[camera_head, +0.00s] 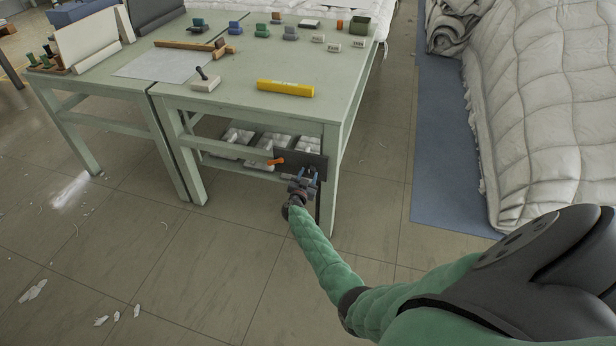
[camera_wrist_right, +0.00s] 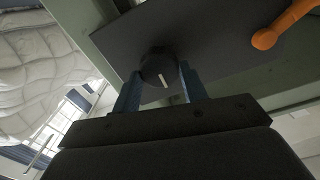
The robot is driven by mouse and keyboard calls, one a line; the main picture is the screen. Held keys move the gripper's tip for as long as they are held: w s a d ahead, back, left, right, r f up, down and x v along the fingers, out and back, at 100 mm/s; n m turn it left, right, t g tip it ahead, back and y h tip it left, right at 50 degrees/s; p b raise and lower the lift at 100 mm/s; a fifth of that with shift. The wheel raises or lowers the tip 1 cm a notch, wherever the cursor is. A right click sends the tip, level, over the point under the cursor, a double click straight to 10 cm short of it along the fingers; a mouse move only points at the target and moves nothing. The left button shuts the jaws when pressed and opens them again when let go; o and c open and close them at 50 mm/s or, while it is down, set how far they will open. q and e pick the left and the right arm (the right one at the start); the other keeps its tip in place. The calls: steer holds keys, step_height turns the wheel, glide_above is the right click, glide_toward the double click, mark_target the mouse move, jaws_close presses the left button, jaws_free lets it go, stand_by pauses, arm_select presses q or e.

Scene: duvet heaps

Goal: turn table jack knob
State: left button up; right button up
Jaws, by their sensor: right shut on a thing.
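A dark panel (camera_head: 290,160) is fixed under the front edge of the pale green table (camera_head: 225,100), near its right front leg. The black knob (camera_wrist_right: 158,68) with a white pointer mark shows in the right wrist view on the face of that panel (camera_wrist_right: 205,35). My right gripper (camera_head: 308,174) reaches the panel from below in the head view. Its two blue fingers also show in the wrist view (camera_wrist_right: 160,85), shut on the knob from both sides. The white mark points toward my gripper's palm, slightly right. My left gripper is not in view.
An orange handle (camera_head: 276,161) sticks out from the panel, left of the knob. White bins (camera_head: 238,136) sit under the table. A yellow bar (camera_head: 285,88) and several small blocks lie on top. White duvets (camera_head: 545,90) lie at the right on a blue mat (camera_head: 440,150). The front floor is mostly clear.

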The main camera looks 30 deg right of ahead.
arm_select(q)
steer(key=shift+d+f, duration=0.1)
arm_select(e)
steer(key=shift+m, duration=0.3)
steer(key=m+b, duration=0.1)
steer(key=m, duration=0.2)
steer(key=shift+f+m+b, duration=0.15)
steer(key=shift+m+b, duration=0.15)
steer(key=shift+b, duration=0.05)
steer(key=m+b, duration=0.2)
steer(key=m, duration=0.1)
steer(key=shift+s+m, duration=0.1)
steer(key=shift+m, duration=0.2)
steer(key=m+b, duration=0.3)
steer(key=m, duration=0.3)
steer(key=shift+d+f+b, duration=0.1)
steer(key=shift+b, duration=0.2)
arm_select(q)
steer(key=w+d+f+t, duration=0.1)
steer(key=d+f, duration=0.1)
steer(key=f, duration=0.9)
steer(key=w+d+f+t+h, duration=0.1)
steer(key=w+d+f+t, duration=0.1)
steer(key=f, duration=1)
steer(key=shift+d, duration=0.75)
arm_select(e)
steer(key=shift+m, duration=0.6)
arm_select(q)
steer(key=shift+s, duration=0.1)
